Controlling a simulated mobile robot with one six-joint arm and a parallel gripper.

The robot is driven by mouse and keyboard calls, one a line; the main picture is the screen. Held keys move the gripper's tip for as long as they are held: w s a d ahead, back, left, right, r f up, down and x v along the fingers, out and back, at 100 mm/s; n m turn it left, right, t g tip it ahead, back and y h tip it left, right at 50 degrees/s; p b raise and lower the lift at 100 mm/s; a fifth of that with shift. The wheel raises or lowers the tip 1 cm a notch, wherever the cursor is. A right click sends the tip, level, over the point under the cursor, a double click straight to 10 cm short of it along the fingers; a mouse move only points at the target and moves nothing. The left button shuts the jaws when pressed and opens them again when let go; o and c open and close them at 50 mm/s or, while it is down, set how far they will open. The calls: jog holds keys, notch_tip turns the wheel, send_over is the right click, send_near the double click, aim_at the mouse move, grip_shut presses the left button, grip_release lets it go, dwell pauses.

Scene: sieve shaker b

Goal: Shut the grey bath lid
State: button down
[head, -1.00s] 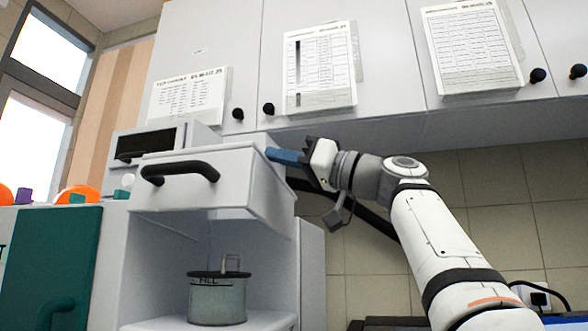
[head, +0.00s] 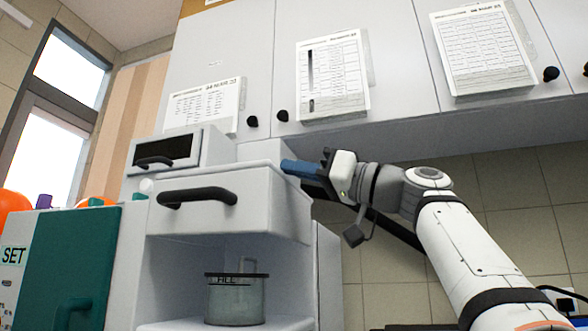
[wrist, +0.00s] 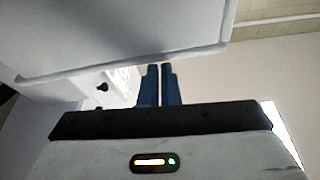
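A pale grey box-shaped cover with a black bar handle (head: 235,222) stands raised above an open bay; I take it to be the bath lid, but cannot confirm this. My gripper (head: 284,166) is at its upper right edge, with blue fingers pointing left. In the wrist view the gripper's fingers (wrist: 159,68) are close together with only a narrow gap and nothing visible between them. A large pale surface (wrist: 130,35), probably the cover, is just beyond the fingertips. Whether they touch it is unclear.
A green panel (head: 65,265) is at the left. A small device with a dark window (head: 165,148) is behind. Wall cabinets (head: 385,60) hang above my arm.

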notch_tip(320, 180, up, 5)
jog(key=p, duration=0.5)
jog(key=f+b+v, duration=0.1)
jog(key=b+v, duration=0.2)
jog(key=v, duration=0.7)
jog(key=shift+w, duration=0.15)
